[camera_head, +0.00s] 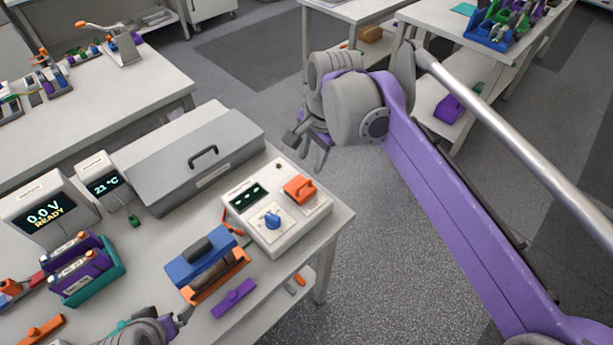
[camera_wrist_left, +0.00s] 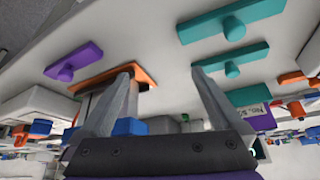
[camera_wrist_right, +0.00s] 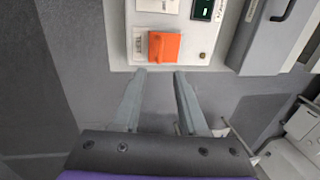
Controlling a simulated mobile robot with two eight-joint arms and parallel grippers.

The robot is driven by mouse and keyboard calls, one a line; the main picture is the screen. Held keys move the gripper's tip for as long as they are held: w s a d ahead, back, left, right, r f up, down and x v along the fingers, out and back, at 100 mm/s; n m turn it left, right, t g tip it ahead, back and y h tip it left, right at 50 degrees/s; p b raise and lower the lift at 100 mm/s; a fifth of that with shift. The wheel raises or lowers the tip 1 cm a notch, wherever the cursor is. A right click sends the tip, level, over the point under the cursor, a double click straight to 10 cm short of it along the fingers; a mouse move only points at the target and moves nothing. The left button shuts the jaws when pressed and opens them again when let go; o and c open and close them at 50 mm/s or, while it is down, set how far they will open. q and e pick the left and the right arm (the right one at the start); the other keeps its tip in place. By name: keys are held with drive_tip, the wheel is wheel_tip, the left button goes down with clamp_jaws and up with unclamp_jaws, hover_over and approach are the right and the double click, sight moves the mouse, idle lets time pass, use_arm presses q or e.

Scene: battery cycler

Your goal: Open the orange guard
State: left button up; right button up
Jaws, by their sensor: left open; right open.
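The orange guard (camera_head: 300,188) sits on the right part of a white control box (camera_head: 280,236), beside a blue knob (camera_head: 272,219) and a small dark display. It looks closed over what lies beneath. In the right wrist view the guard (camera_wrist_right: 165,46) is just beyond my fingertips. My right gripper (camera_head: 315,148) is open and empty, behind the box and apart from the guard. My left gripper (camera_wrist_left: 165,75) is open at the near side of the bench, close to an orange tray (camera_wrist_left: 118,74). In the head view, my left gripper is only partly visible at the bottom edge.
A grey lidded case (camera_head: 195,165) with a handle stands left of the box. The floor (camera_head: 370,230) right of the bench is clear.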

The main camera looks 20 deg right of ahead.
sight(305, 183)
drive_tip(key=f, duration=0.3)
drive_tip(key=w+f, duration=0.1)
drive_tip(key=f, duration=0.4)
drive_tip(key=shift+w+a+f, duration=0.3)
drive_tip(key=shift+f, duration=0.05)
clamp_jaws()
